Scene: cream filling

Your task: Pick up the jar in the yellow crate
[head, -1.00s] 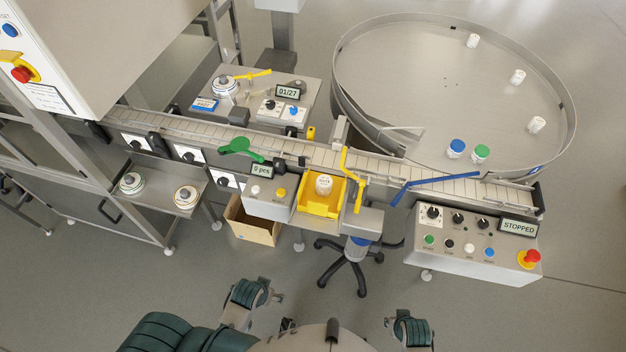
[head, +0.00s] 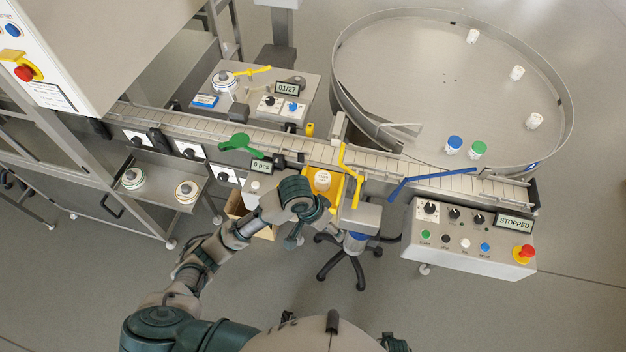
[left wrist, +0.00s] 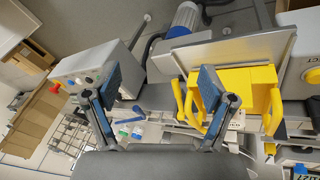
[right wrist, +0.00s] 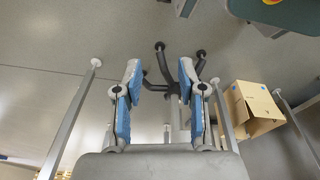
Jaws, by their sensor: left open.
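The yellow crate (head: 336,190) is fixed at the front of the conveyor, partly covered by my left wrist in the head view. The white jar (head: 322,176) stands upright in it, its lid showing beside my wrist. In the left wrist view the crate (left wrist: 262,88) is right of the fingers; I cannot make out the jar there. My left gripper (left wrist: 160,84) is open and empty, apart from the crate, with its fingers pointing past the crate's side. My right gripper (right wrist: 160,76) is open and empty, low over the floor.
The conveyor (head: 415,168) runs behind the crate, with a yellow guide (head: 357,180) close to its right. A control box (head: 470,237) stands at right, and a round turntable (head: 440,80) holds several jars behind. A cardboard box (right wrist: 252,108) and a stool base are below.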

